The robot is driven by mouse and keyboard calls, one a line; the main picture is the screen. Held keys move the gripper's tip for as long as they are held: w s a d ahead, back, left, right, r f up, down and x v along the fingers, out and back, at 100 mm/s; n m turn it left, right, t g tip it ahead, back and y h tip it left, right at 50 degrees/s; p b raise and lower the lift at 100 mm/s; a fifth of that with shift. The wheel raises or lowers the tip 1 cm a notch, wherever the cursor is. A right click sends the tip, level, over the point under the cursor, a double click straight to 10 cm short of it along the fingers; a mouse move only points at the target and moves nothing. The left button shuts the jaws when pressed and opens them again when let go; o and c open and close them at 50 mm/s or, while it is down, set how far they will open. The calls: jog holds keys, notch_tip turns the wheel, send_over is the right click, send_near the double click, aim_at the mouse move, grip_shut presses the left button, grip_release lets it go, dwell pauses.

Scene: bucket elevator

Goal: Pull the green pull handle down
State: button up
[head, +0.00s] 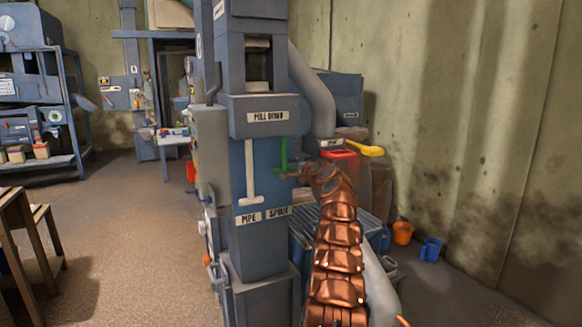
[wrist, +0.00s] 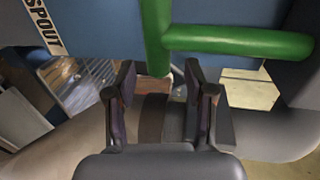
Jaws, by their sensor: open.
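My gripper (head: 299,174) is at the handle's lower right in the head view, partly hidden by my arm. In the wrist view my gripper (wrist: 160,88) is open, with nothing between its fingers. The fingertips show just below the green bar; I cannot tell whether they touch it.
A white pull handle (head: 250,172) hangs left of the green one, above the "PIPE" and "SPOUT" labels. A red-rimmed container (head: 338,155) and a yellow handle-like piece (head: 363,149) are to the right. Buckets (head: 402,233) stand on the floor at right.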

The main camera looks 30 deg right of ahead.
aim_at(292, 169)
jog(key=shift+w+d+f+p, duration=0.1)
jog(key=shift+w+d+p, duration=0.05)
jog(key=shift+w+p, duration=0.6)
jog(key=shift+p, duration=0.3)
jog(key=p+x, duration=0.1)
jog(key=p, duration=0.2)
jog(key=shift+w+p, duration=0.3)
jog(key=shift+p, duration=0.1)
jog(key=shift+w+f+p, duration=0.25)
jog(key=shift+p, duration=0.25)
grip_shut()
